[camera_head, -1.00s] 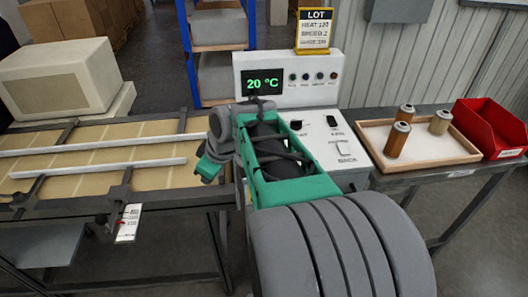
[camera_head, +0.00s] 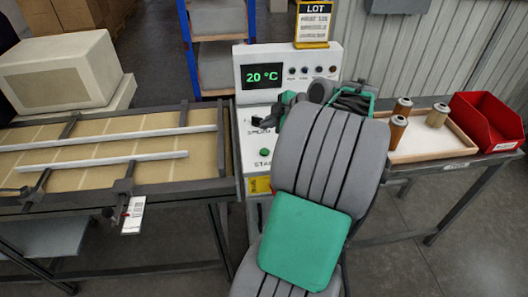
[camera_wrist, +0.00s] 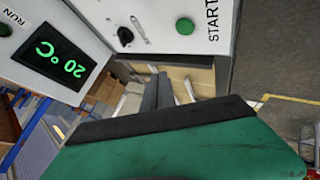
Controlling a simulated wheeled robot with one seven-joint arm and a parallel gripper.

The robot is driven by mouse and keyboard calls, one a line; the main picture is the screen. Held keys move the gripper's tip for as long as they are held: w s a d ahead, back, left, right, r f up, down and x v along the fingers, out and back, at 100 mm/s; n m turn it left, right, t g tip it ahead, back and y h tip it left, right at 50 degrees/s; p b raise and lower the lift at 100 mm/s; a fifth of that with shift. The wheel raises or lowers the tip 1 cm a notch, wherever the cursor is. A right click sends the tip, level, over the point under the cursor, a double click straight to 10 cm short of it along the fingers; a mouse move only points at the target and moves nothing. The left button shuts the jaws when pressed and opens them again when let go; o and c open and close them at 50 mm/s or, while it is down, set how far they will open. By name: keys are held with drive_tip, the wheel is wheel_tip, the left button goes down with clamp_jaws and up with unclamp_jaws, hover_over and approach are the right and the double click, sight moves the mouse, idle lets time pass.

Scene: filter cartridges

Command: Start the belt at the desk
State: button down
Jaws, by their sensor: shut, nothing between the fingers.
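The white control desk (camera_head: 250,112) stands in the middle, with a green 20 °C display (camera_head: 263,78) on its upright panel. A round green START button (camera_head: 264,152) sits on its sloped top; in the wrist view the button (camera_wrist: 185,26) shows whole, beside its label and a black knob (camera_wrist: 125,36). My gripper (camera_wrist: 163,90) is shut and empty, its dark fingers apart from the button in that picture. In the head view my arm covers the desk's right part and most of my gripper. The tan belt (camera_head: 95,157) lies left of the desk.
A wooden tray (camera_head: 432,157) with several brown and beige cartridges (camera_head: 397,132) and a red bin (camera_head: 486,122) are at right. A cream housing (camera_head: 60,72) stands over the belt's far left. A LOT card (camera_head: 313,25) tops the panel. Rails (camera_head: 105,162) cross the belt.

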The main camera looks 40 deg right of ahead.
drive_tip(key=b, duration=0.3)
hover_over(267, 152)
wheel_tip(267, 152, down, 7)
drive_tip(key=shift+r, duration=0.1)
drive_tip(key=shift+f+b, duration=0.5)
drive_tip(key=shift+b, duration=0.2)
idle(1.1)
drive_tip(key=shift+f+b, duration=0.5)
drive_tip(key=shift+b, duration=0.25)
